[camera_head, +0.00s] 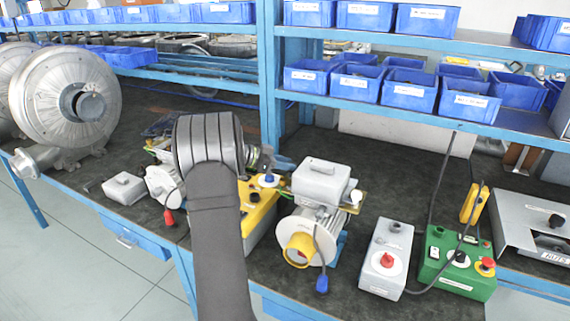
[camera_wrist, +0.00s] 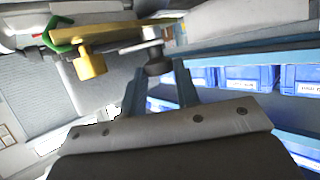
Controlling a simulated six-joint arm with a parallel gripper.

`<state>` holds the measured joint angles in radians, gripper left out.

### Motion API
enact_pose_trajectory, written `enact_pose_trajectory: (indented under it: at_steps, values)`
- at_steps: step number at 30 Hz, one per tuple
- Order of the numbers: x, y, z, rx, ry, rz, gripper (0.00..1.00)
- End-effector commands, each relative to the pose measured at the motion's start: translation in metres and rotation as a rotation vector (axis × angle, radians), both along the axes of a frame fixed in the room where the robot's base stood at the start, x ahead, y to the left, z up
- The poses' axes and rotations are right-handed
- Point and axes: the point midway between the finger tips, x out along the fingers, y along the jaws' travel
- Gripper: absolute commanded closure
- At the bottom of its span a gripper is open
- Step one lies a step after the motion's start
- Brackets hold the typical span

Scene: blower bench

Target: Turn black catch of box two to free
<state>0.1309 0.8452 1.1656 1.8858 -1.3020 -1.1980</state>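My gripper (camera_head: 274,164) is at the left end of a grey lidded box (camera_head: 322,182) on top of a motor (camera_head: 308,236). The black catch is not clearly visible in the head view. No label reading box two is legible.
A yellow control box (camera_head: 262,215) stands behind my arm. A smaller grey box (camera_head: 124,188) lies at left. A grey switch box (camera_head: 387,258) and a green control box (camera_head: 458,262) stand at right. Blue bins (camera_head: 408,90) fill the shelf above.

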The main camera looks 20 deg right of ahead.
Motion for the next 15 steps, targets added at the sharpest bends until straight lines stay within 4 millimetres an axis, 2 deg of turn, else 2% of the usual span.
enact_pose_trajectory:
  at_steps: [1,2,8,15]
  values:
    - [0.0,0.0002,0.0001,0.0,0.0,0.0,0.89]
    - [-0.0001,0.0002,0.0001,0.0,0.0,0.0,0.94]
    - [0.0004,0.0003,-0.0001,0.0,0.0,-0.011,0.94]
    - [0.0031,0.0003,-0.0004,0.0,0.0,-0.106,0.94]
